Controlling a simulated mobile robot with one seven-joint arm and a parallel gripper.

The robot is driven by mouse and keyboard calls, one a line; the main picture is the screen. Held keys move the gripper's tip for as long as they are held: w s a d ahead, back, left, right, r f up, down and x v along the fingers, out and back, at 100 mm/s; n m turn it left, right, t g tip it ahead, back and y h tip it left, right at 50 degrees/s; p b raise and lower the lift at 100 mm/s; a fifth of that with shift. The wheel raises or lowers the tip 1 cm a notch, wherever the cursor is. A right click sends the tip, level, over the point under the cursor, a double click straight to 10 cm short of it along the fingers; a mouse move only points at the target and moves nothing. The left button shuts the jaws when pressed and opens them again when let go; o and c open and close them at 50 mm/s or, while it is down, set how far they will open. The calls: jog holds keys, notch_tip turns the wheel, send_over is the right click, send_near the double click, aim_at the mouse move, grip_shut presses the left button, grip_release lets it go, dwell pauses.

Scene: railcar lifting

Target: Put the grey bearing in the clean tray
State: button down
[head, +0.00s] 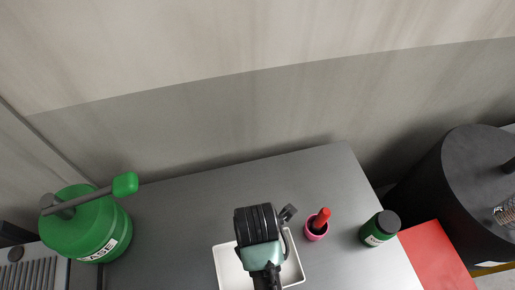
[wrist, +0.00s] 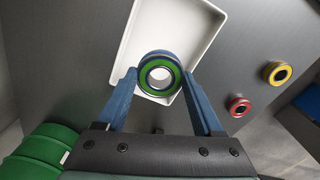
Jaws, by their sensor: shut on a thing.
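The bearing (wrist: 160,56) shows in the wrist view as a ring with a dark grey-blue outer rim, a green band and a pale open centre. My gripper (wrist: 160,82) has its two blue fingers on either side of it and is shut on it. The white tray (wrist: 207,12) lies beyond the bearing, which overlaps the tray's near end in this view. I cannot tell the height between them. In the head view the tray (head: 228,268) is partly covered by my arm, and the bearing and fingertips are hidden. The visible tray floor looks empty.
A pink cup with a red handle (head: 317,226) and a green jar (head: 377,230) stand right of the tray. A green drum (head: 85,228) is at the left.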

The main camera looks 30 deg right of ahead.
jog(key=shift+s+f, duration=0.1)
jog(key=shift+f, duration=0.15)
jog(key=shift+n, duration=0.3)
notch_tip(320, 180, down, 10)
jog(key=shift+d+r+p, duration=0.1)
jog(key=shift+r+p, duration=0.15)
jog(key=shift+p, duration=0.2)
jog(key=shift+f, duration=0.1)
grip_release()
notch_tip(320, 180, up, 12)
jog(key=shift+r, duration=0.15)
